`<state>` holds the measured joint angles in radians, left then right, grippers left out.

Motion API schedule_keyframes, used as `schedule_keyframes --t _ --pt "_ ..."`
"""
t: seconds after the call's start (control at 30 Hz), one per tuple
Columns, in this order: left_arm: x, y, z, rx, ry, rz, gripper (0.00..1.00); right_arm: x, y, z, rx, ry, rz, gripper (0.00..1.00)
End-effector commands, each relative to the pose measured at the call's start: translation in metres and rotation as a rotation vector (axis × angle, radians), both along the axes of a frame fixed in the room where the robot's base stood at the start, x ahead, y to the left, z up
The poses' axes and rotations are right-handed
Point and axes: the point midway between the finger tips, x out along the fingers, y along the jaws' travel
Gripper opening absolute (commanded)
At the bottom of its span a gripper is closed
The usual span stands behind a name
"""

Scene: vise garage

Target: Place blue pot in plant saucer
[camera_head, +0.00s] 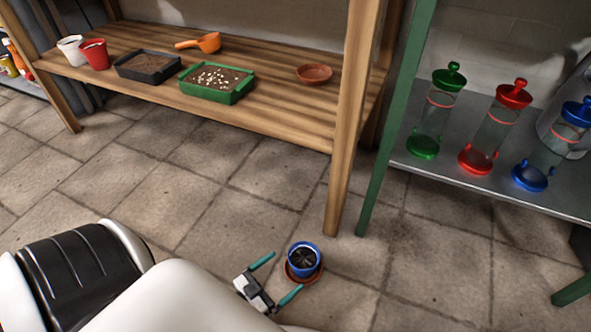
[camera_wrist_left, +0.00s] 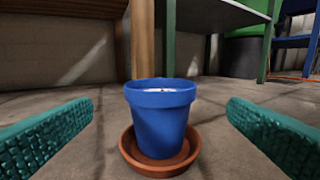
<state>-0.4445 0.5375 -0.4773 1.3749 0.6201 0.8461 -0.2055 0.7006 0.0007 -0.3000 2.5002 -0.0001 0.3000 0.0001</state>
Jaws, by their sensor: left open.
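The blue pot (camera_head: 304,257) holds dark soil and stands upright on the terracotta plant saucer (camera_head: 290,275) on the tiled floor. In the left wrist view the blue pot (camera_wrist_left: 161,115) sits inside the rim of the saucer (camera_wrist_left: 160,168). My left gripper (camera_head: 276,276) is open, with its teal fingers apart and pointing toward the pot. In the left wrist view the fingers (camera_wrist_left: 158,135) are to either side of the pot, with clear gaps and no contact. My right gripper is not in view.
A wooden shelf (camera_head: 270,115) holds a second saucer (camera_head: 314,74), a green tray (camera_head: 215,98), a black tray (camera_head: 147,80), two cups and an orange scoop (camera_head: 207,42). Its front leg (camera_head: 341,190) stands behind the pot. A metal rack (camera_head: 400,160) is at right. Floor around the pot is clear.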

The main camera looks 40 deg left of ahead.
Motion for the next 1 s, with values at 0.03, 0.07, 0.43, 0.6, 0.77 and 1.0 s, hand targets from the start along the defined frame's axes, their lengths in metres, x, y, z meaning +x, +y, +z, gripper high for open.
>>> schedule_keyframes --t 0.03,0.07,0.43,0.6,0.77,1.0 --pt "-0.01 0.002 0.003 0.001 0.004 0.0 0.98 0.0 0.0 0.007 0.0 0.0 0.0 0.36" --pt "-0.015 0.003 0.002 0.002 0.004 0.0 0.98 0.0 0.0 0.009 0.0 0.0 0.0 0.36" --pt "-0.035 0.007 0.0 -0.002 -0.003 -0.001 0.98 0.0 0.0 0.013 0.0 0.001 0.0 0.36" --pt "0.006 -0.016 0.031 -0.042 -0.091 -0.018 0.98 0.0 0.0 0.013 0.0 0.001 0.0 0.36" --pt "0.094 -0.07 0.132 -0.132 -0.324 -0.074 0.98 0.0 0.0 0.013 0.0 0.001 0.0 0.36" --pt "0.166 -0.134 0.357 -0.223 -0.764 -0.173 0.98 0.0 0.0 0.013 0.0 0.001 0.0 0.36"
